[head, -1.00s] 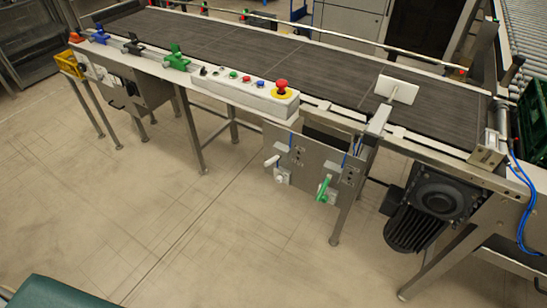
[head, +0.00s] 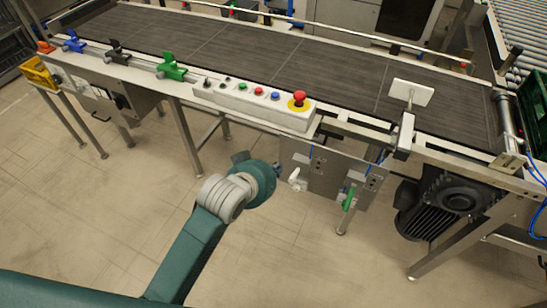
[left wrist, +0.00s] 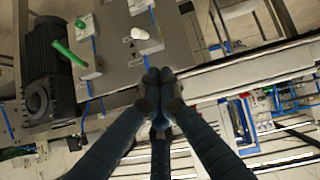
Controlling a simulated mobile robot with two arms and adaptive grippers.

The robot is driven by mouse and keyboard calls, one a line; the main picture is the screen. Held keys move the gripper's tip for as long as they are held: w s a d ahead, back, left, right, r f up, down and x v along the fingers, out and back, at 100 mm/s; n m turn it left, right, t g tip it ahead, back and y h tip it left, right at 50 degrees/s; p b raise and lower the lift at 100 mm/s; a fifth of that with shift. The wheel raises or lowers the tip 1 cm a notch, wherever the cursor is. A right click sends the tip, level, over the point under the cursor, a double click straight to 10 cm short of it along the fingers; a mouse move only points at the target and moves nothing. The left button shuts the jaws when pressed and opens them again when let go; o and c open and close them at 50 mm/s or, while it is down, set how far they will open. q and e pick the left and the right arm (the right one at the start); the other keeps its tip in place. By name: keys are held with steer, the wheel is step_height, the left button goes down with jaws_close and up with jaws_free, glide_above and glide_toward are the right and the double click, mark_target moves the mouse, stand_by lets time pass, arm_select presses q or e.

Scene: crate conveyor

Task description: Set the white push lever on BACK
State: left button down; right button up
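The white push lever (head: 295,179) is on the left part of a grey metal panel (head: 325,179) under the conveyor's front edge. It also shows in the left wrist view (left wrist: 140,34), upper middle, with its rounded white knob uncovered. My left arm reaches in from the lower left in the head view. Its wrist is left of the white lever, and the gripper there is mostly hidden behind it. In the left wrist view my left gripper (left wrist: 158,80) has its fingertips together, empty, below the white lever and apart from it. My right gripper is out of view.
A green lever (head: 349,198) is on the same panel, right of the white one. A black motor (head: 437,208) hangs farther right. Above are a button box (head: 253,107) with a red emergency stop and the dark belt (head: 240,48). The floor in front is clear.

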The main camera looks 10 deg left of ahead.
arm_select(q)
steer(key=s+d+f+p+x, duration=0.1)
steer(key=x, duration=0.8)
steer(key=shift+f+p, duration=0.3)
steer(key=shift+f, duration=0.1)
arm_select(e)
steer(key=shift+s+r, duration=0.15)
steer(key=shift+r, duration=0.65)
arm_select(q)
steer(key=shift+d, duration=0.1)
